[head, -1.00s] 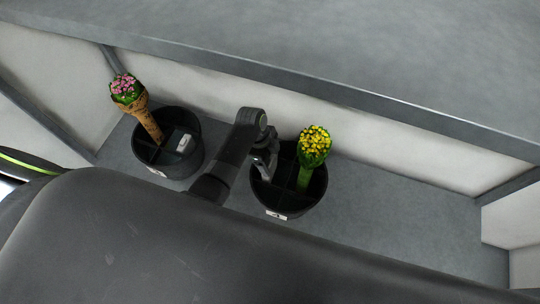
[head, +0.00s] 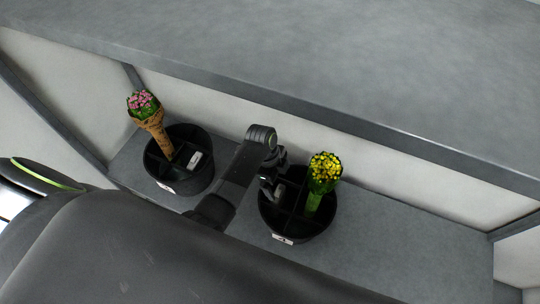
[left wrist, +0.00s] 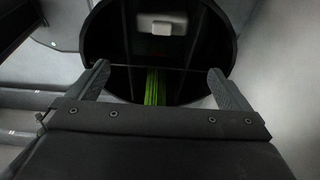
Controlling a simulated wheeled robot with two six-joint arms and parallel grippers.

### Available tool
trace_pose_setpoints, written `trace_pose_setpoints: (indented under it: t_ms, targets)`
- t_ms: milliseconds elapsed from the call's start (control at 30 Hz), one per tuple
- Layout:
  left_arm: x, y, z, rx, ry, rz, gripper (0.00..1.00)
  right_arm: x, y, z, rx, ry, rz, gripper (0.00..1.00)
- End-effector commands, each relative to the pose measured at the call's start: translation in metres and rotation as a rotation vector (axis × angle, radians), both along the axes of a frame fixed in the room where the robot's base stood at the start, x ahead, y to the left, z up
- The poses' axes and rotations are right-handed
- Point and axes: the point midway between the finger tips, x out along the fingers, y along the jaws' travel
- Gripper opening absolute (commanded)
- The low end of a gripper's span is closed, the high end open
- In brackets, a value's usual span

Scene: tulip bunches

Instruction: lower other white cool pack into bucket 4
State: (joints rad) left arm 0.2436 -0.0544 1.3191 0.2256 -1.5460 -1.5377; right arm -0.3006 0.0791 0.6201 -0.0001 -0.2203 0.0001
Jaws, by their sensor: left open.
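Bucket 4 (head: 317,235), a black divided bucket with a "4" label, stands on the grey surface. It holds a yellow tulip bunch (head: 325,170) with green stems. My left gripper (head: 270,186) is at the bucket's left side, over its opening. The left wrist view shows this gripper (left wrist: 158,75) with its fingers spread and nothing between them. Beyond the fingertips, a whitish pack (left wrist: 162,23) lies inside the bucket (left wrist: 228,45), apart from the fingers. Green stems (left wrist: 152,86) show between the fingers. My right gripper is not in view.
Another black divided bucket (head: 208,178) stands to the left, with a pink tulip bunch (head: 145,105) in brown wrap and a white pack (head: 195,159). A grey ledge (head: 350,70) runs behind and above. The surface (head: 400,245) right of bucket 4 is clear.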

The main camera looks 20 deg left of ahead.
Motion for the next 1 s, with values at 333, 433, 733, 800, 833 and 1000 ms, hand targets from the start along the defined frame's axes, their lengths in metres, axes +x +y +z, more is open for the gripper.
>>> trace_pose_setpoints:
  t_ms: [333,433,733,800,833,1000]
  targets:
    - [0.002,0.02,0.071,0.001,-0.007,-0.001,1.0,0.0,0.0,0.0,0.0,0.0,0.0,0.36]
    - [0.002,0.027,0.094,0.002,-0.008,-0.001,1.0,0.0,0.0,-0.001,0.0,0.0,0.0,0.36]
    - [0.002,0.039,0.14,0.001,-0.003,-0.001,1.0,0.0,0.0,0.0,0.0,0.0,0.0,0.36]
    - [0.002,0.04,0.145,0.001,-0.003,0.0,1.0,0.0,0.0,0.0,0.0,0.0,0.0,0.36]
    - [0.002,0.041,0.146,0.001,-0.002,0.0,1.0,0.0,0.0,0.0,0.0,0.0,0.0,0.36]
    - [0.002,0.041,0.148,0.0,-0.001,-0.001,1.0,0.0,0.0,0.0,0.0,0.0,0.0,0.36]
